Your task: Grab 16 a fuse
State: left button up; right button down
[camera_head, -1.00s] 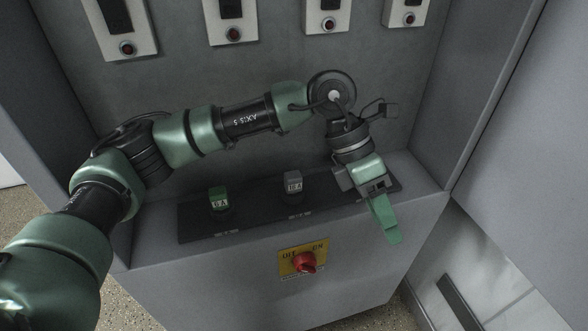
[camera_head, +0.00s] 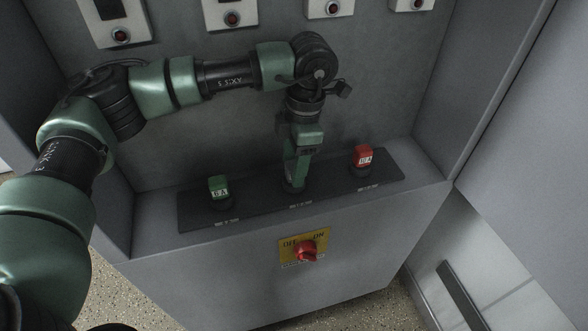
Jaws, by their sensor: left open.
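My left gripper (camera_head: 295,178) points down over the middle of the black fuse strip (camera_head: 250,205). It is open, and its fingers are at the middle fuse's place. The grey middle fuse is hidden behind the gripper, so I cannot tell whether the fingers touch it. A green fuse (camera_head: 218,187) stands upright in the left holder, its label too small to read surely. A red fuse (camera_head: 363,157) stands upright in the right holder. My right gripper is not in view.
The strip lies on the ledge of a grey cabinet with side walls. A red rotary switch (camera_head: 306,251) on a yellow plate (camera_head: 318,240) is on the front face below. Several boxes with red buttons, one at the left (camera_head: 120,35), hang on the back wall.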

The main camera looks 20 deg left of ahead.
pick_arm(q)
jog(key=shift+f, duration=0.1)
grip_shut()
jog(key=shift+r, duration=0.2)
